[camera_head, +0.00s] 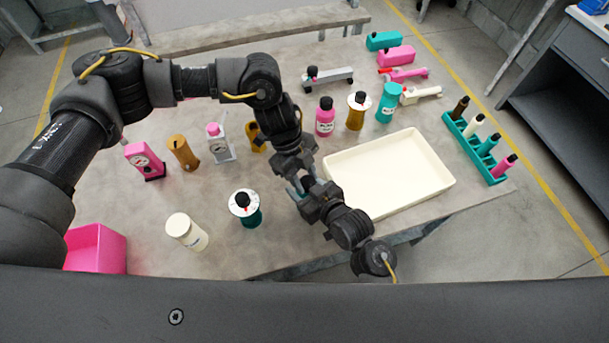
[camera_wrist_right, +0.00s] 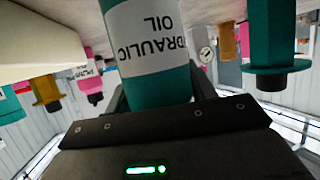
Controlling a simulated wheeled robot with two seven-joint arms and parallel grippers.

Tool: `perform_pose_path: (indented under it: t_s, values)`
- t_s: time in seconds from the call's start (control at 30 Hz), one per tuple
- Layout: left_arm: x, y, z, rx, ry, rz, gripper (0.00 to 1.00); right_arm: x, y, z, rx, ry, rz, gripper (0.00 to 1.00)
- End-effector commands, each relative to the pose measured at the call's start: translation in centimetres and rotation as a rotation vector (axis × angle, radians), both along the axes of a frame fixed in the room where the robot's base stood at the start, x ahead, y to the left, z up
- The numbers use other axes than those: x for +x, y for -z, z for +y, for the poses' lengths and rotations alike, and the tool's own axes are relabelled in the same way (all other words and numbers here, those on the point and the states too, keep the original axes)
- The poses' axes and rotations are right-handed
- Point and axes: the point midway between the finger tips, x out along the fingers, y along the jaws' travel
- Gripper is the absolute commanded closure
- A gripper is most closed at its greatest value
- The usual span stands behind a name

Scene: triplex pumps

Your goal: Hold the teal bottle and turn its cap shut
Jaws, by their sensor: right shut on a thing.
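The teal bottle (camera_wrist_right: 158,88), with a white label reading part of "HYDRAULIC OIL", fills the middle of the right wrist view. It stands between the fingers of my right gripper (camera_wrist_right: 160,98), which is shut on it. In the head view my right gripper (camera_head: 313,202) reaches in from the lower right, and the held bottle is almost wholly hidden by the grippers. My left gripper (camera_head: 295,177) points down directly over that spot, close to the right one. Its fingertips and the bottle's cap cannot be made out, so its grip is unclear.
A cream tray (camera_head: 440,181) lies just right of the grippers. A teal flanged container (camera_head: 252,218) and a cream jar (camera_head: 188,232) stand left. Pink (camera_head: 325,117), amber (camera_head: 355,117) and teal (camera_head: 388,104) bottles stand behind. A teal rack (camera_head: 489,170) holds several small bottles.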

Motion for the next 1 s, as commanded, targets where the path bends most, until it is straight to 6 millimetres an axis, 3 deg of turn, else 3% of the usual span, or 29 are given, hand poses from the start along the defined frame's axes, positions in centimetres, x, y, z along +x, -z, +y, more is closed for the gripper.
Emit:
perform_pose_path:
  t_s: [0.03,0.17,0.6,0.87,0.9,1.0]
  values:
    - [0.02,-0.01,0.00,0.000,0.000,0.000,0.69,-0.01,0.04,-0.02,-0.001,0.000,0.001,0.77]
    - [0.02,-0.01,0.01,0.000,0.000,0.000,0.85,-0.01,0.04,-0.02,-0.001,0.000,0.001,0.77]
    - [0.22,-0.01,-0.16,0.001,0.259,0.000,0.86,-0.01,0.03,-0.02,-0.001,0.000,0.000,0.77]
    - [0.20,-0.02,-0.13,0.001,0.269,0.000,0.86,-0.02,0.03,-0.02,-0.001,0.000,0.000,0.77]
    - [0.20,-0.02,-0.13,0.001,0.269,0.000,0.62,-0.02,0.03,-0.02,-0.001,0.000,0.000,0.77]
    - [0.20,-0.02,-0.13,0.001,0.268,0.000,0.49,-0.03,0.04,-0.01,-0.001,0.000,0.000,0.77]
